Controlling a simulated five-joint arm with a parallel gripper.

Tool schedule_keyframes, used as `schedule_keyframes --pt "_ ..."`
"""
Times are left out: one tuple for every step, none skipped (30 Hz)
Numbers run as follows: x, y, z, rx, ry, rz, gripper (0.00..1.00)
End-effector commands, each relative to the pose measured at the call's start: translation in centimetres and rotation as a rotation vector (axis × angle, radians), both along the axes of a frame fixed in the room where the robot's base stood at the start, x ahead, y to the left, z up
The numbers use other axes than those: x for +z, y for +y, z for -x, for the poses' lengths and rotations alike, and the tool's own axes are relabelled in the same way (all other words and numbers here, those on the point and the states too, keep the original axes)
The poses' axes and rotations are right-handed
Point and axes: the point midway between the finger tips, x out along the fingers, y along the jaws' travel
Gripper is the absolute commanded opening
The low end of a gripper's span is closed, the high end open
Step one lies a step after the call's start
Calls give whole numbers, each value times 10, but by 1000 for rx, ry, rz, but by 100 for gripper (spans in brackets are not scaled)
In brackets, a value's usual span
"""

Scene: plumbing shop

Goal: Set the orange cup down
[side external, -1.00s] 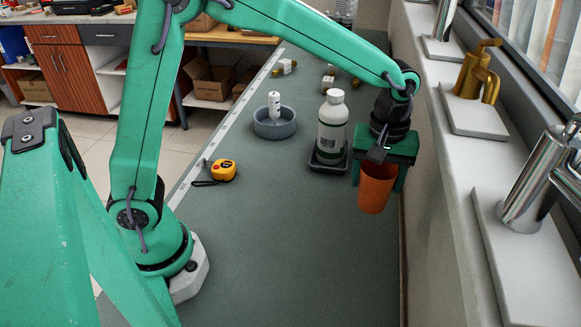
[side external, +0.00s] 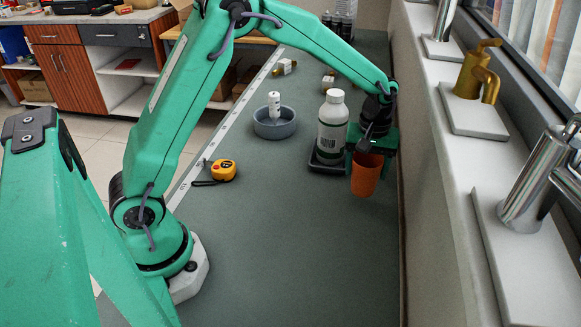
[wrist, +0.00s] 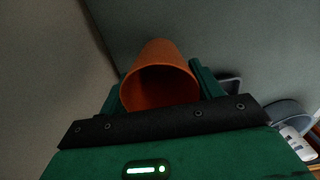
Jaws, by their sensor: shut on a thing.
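The orange cup (side external: 366,176) is upright between the fingers of my gripper (side external: 368,158), near the right edge of the green bench top. In the wrist view the mouth of the orange cup (wrist: 160,85) faces the camera, with a green finger of my gripper (wrist: 158,95) on each side. My gripper is shut on the cup. I cannot tell for sure whether the cup's base touches the bench top or hangs just above it.
A white bottle (side external: 333,122) stands in a dark tray (side external: 322,165) just left of the cup. A grey round dish (side external: 274,128) holds a small white bottle (side external: 274,104). A yellow tape measure (side external: 223,170) lies further left. The bench front (side external: 300,250) is clear. A sill with taps (side external: 475,115) runs along the right.

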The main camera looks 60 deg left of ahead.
Motion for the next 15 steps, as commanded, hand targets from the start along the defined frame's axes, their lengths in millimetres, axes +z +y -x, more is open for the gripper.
schedule_keyframes --pt "0 0 0 0 0 0 43" --pt "0 0 0 0 0 0 43" --pt "0 0 0 0 0 0 43" --pt "-1 0 0 0 0 0 43" --pt "-1 0 0 0 0 0 43" --pt "-3 0 0 0 1 0 43" --pt "-5 0 0 0 1 0 43" --pt "-7 0 0 0 2 -1 43" --pt "-11 0 0 0 2 -1 43" --pt "-14 0 0 0 2 -1 43" --pt "-18 0 0 0 3 0 43" --pt "-23 0 0 0 3 0 43" --pt "-26 0 0 0 3 0 43" --pt "-30 0 0 0 4 -1 43" --pt "-34 0 0 0 4 -1 43"
